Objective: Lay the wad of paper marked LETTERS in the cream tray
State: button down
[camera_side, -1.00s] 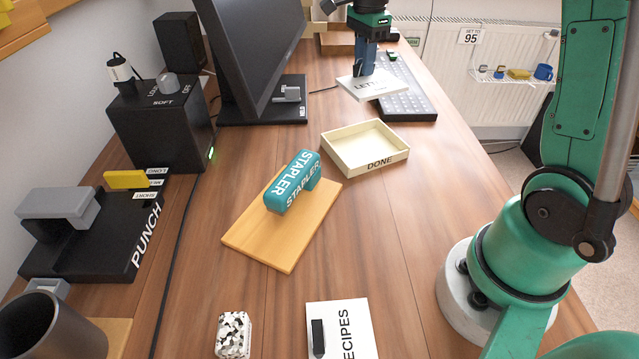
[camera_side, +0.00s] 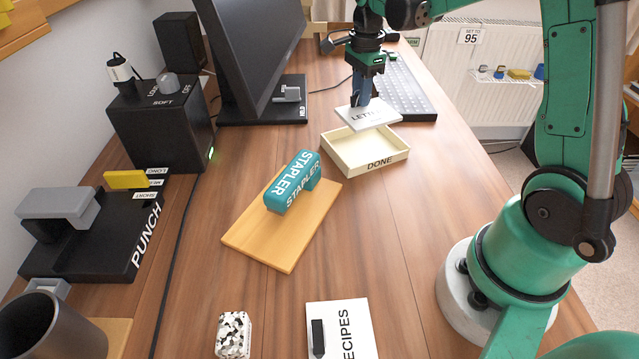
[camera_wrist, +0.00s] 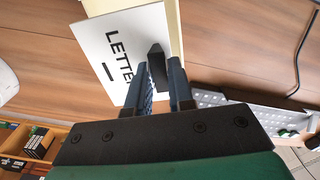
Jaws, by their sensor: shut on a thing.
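The white wad of paper marked LETTERS (camera_side: 372,115) is held in my gripper (camera_side: 362,100), raised over the back part of the cream tray. The cream tray marked DONE (camera_side: 381,163) sits on the desk, and the wad hides part of its back wall. In the wrist view my gripper (camera_wrist: 163,88) is shut on a dark grip piece on top of the wad (camera_wrist: 122,55). A strip of the cream tray (camera_wrist: 172,30) shows beyond the wad there.
A teal stapler (camera_side: 292,182) on a wooden board (camera_side: 265,235) stands in front and left of the tray. A keyboard (camera_side: 405,90) lies behind right. A monitor (camera_side: 250,45) rises at the back left. RECIPES papers (camera_side: 340,330) lie at the front.

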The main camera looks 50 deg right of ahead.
send_over(356, 142)
jog(key=shift+f, duration=3.35)
jog(key=shift+f, duration=0.6)
jog(key=c, duration=0.7)
grip_release()
jog(key=shift+r, duration=3.5)
